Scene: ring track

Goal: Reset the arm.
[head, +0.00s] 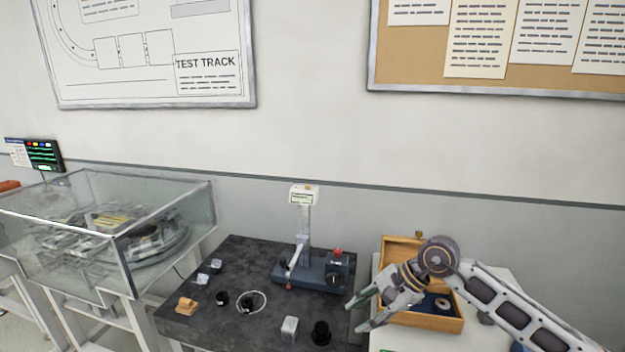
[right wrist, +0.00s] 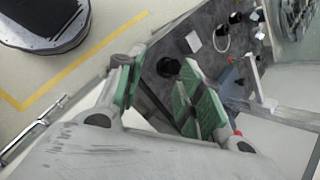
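My right gripper (head: 358,316) reaches in from the right in the head view, in front of the wooden box and near the right edge of the dark table (head: 225,335). Its green-padded fingers stand apart with nothing between them, as the right wrist view (right wrist: 158,92) also shows. A blue-grey bench device (head: 310,272) stands on the dark table, with an upright post (head: 304,222), a pale lever (head: 296,258), a red button (head: 338,253) and a dark knob (head: 333,279). My gripper is apart from it. My left gripper is not in view.
An open wooden box (head: 440,321) stands on a white table at right. Small loose items lie on the dark table, including a white block (head: 289,326), a black cylinder (head: 321,333) and a wire loop (head: 262,304). A glass case (head: 165,228) stands at left.

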